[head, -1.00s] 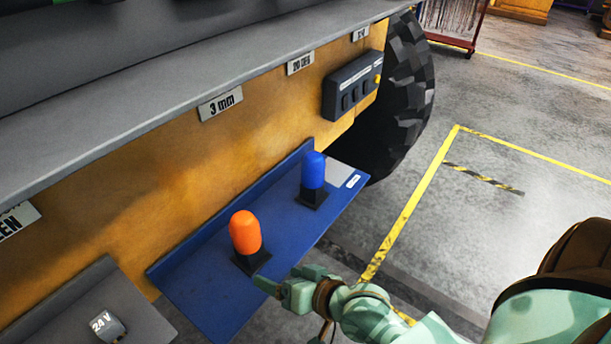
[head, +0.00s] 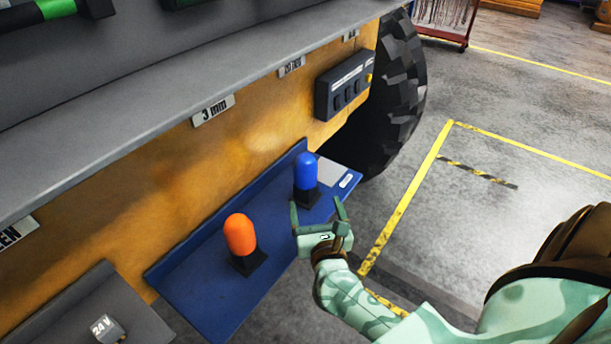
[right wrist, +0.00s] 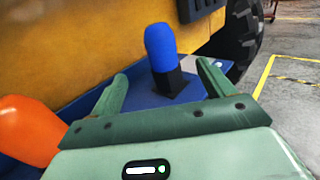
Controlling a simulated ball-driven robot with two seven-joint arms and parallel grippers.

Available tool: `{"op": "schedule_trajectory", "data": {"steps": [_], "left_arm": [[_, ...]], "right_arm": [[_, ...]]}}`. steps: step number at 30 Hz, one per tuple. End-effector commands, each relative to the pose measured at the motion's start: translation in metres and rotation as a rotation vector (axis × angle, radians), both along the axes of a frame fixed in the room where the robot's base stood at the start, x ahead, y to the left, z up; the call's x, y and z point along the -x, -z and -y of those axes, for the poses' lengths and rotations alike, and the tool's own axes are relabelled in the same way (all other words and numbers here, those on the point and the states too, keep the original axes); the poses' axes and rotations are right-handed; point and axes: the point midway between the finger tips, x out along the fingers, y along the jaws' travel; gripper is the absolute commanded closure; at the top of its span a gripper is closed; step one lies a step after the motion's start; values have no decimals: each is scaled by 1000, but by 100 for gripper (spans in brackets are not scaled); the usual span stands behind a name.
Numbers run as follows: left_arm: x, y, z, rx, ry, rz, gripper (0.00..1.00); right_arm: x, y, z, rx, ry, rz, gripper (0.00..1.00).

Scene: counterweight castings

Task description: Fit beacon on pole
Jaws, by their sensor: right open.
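A blue beacon (head: 306,171) stands upright in a black square base on a blue shelf (head: 200,293). An orange beacon (head: 240,235) stands upright in a similar base on the same shelf, nearer and to the left. My right gripper (head: 318,210) is open and empty, just in front of the blue beacon, with its fingers pointing towards it. In the right wrist view the blue beacon (right wrist: 160,48) shows between and beyond the two open fingers (right wrist: 162,92). The orange beacon (right wrist: 30,130) is at the left edge there. No pole shows. My left gripper is out of view.
An orange panel (head: 160,190) rises behind the shelf, with a dark switch box (head: 344,86) and a big tyre (head: 398,95). A grey shelf with a 24 V block (head: 107,327) is at lower left. Open floor with yellow lines lies right.

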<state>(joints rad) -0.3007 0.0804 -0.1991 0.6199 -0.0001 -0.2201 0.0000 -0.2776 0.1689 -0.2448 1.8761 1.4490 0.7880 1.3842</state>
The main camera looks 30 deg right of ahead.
Motion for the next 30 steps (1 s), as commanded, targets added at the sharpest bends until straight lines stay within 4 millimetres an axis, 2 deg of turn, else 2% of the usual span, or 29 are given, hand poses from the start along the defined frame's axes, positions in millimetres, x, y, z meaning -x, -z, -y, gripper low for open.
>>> {"op": "schedule_trajectory", "data": {"steps": [3,9,16,24,30], "left_arm": [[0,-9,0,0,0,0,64],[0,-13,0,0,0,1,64],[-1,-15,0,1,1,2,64],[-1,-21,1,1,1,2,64],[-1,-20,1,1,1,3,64]], "right_arm": [[-30,-5,13,7,1,3,19],[-68,-3,28,8,-2,1,19],[-87,-3,36,8,-2,1,19],[-124,-1,51,9,-2,1,19],[-128,-1,53,8,-3,0,19]]}}
